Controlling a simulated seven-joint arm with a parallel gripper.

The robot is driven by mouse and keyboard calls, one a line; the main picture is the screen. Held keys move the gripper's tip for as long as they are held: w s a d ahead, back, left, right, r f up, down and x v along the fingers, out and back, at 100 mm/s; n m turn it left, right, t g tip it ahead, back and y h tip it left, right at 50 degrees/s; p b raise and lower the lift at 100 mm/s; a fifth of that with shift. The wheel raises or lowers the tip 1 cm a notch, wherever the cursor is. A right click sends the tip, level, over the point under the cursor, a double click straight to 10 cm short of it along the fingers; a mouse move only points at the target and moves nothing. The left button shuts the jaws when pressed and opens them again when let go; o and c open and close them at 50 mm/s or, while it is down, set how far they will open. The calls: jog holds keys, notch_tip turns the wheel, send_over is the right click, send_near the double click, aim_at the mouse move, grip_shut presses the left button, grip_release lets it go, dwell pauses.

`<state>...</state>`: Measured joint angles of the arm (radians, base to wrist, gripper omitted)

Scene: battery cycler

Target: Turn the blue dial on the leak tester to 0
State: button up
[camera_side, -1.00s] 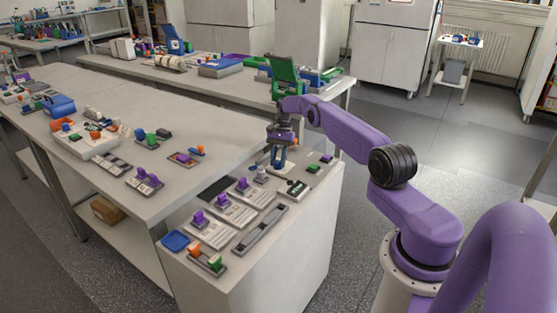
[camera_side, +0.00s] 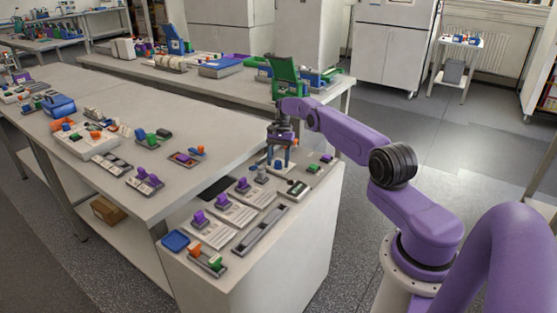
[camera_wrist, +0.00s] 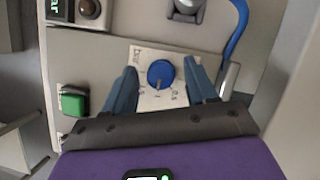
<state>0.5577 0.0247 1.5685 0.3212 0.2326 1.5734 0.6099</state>
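The blue dial (camera_wrist: 161,73) sits on a white plate (camera_wrist: 145,55) with small printed marks around it. A pale mark on the dial points toward the bottom of the wrist view. A gap shows between each finger and the dial. In the side view my gripper (camera_side: 281,160) points down over the far end of the near bench, and its fingers mostly hide the dial there.
A green button (camera_wrist: 73,100) lies left of the dial in the wrist view. A grey fitting (camera_wrist: 185,9) and a blue cable (camera_wrist: 237,30) are above it, and a small display (camera_wrist: 57,9) is at upper left. Purple-handled units (camera_side: 243,186) stand nearer the side camera.

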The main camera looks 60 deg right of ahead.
notch_tip(320, 180, up, 3)
jog(key=shift+r, duration=0.2)
jog(key=s+a+r, duration=0.6)
jog(key=s+r, duration=0.3)
jog(key=s, duration=0.3)
jog(key=shift+a+r, duration=0.3)
jog(key=shift+a, duration=0.05)
dwell(0.6)
jog(key=shift+s, duration=0.1)
notch_tip(320, 180, up, 4)
jog(key=r+m+t+h, duration=0.1)
jog(key=m+t+h, duration=0.1)
jog(key=m+h, duration=0.25)
send_over(277, 163)
jog(key=d, duration=0.1)
notch_tip(277, 163, down, 18)
jog(key=shift+d+r, duration=0.1)
